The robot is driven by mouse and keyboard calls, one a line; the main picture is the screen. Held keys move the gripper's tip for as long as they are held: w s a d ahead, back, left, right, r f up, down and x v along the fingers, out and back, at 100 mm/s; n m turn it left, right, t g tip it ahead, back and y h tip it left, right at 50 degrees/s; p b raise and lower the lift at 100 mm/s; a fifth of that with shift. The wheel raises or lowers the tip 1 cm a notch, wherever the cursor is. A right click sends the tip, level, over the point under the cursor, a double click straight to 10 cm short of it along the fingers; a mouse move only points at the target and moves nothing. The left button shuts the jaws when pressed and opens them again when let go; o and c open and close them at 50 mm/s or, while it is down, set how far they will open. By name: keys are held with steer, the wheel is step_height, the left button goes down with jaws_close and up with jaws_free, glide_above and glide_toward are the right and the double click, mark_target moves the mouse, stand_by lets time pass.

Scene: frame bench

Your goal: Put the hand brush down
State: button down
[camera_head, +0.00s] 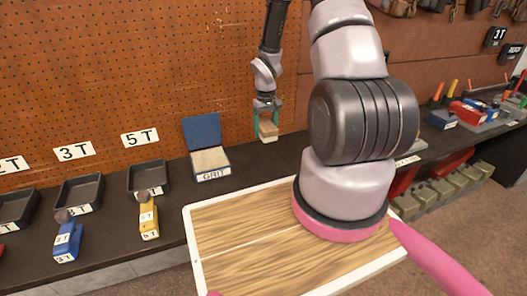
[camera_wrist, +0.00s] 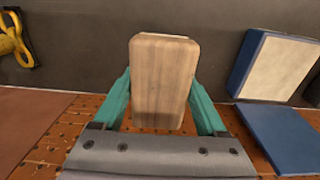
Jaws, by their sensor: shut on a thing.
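The hand brush (camera_head: 268,132) has a pale wooden back and hangs between the fingers of my gripper (camera_head: 266,119), close in front of the pegboard. In the wrist view the wooden back of the brush (camera_wrist: 164,80) sits between two teal fingers, which press on its sides. My gripper is shut on it. The bristles are mostly hidden under the wood. I cannot tell whether the brush touches the dark bench top (camera_wrist: 90,70) or is a little above it.
The open blue box marked GRIT (camera_head: 211,160) stands left of the brush; in the wrist view it is at the right. Black trays (camera_head: 80,192) and blue and yellow items (camera_head: 149,220) lie farther left. A white-rimmed wooden board (camera_head: 240,230) is in front. Bench around the brush looks clear.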

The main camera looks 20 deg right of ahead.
mark_target(266, 155)
step_height(266, 155, down, 9)
steer(key=shift+f, duration=0.1)
stand_by(0.3)
jaws_free()
